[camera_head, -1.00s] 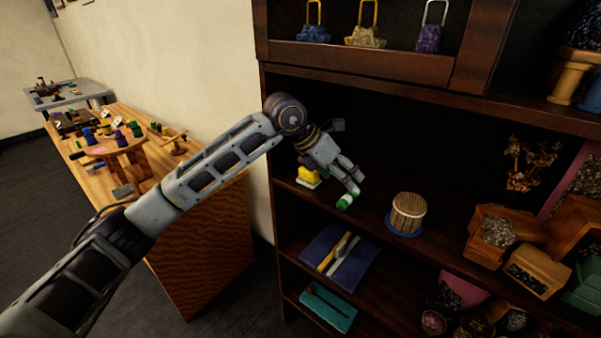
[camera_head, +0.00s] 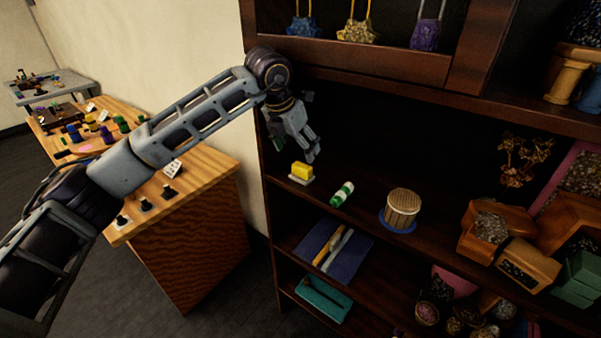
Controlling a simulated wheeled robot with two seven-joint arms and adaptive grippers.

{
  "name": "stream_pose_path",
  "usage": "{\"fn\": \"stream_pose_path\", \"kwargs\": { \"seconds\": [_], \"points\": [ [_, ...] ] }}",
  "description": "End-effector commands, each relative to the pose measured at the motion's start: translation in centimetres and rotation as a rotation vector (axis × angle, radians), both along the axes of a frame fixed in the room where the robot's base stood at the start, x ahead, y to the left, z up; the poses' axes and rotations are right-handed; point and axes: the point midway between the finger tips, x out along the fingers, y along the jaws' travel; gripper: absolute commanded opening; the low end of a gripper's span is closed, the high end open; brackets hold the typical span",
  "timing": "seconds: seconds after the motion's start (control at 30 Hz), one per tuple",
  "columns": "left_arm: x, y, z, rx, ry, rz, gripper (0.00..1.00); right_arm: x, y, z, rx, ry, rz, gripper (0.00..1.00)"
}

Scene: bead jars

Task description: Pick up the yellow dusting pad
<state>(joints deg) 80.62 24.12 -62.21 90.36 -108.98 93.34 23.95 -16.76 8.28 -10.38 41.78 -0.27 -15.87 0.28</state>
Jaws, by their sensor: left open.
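The yellow dusting pad (camera_head: 302,169) is a small yellow block on a pale base at the left end of the middle shelf. My left gripper (camera_head: 311,155) is open just above it and slightly to the right, with nothing seen between its fingers. I cannot tell whether a finger touches the pad. My right gripper is not in view.
A green and white cylinder (camera_head: 342,194) lies on the shelf right of the pad. A wooden barrel-like jar (camera_head: 402,208) stands on a blue mat further right. The shelf unit's left side panel (camera_head: 262,150) and the board above (camera_head: 360,62) bound the space.

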Motion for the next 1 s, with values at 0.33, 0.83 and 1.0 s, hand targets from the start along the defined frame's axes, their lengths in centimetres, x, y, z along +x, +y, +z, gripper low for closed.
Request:
{"fn": "stream_pose_path", "kwargs": {
  "seconds": [0.33,0.83,1.0],
  "points": [
    [0.3,-0.3,-1.2,0.0,0.001,-0.001,0.78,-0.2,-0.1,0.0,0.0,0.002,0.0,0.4],
    [0.6,-0.5,-2.2,-0.001,0.0,-0.001,0.78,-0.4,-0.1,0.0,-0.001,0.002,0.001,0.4],
    [0.6,-0.6,-3.0,0.0,0.0,-0.001,0.78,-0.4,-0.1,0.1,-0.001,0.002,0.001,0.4]
  ]
}}
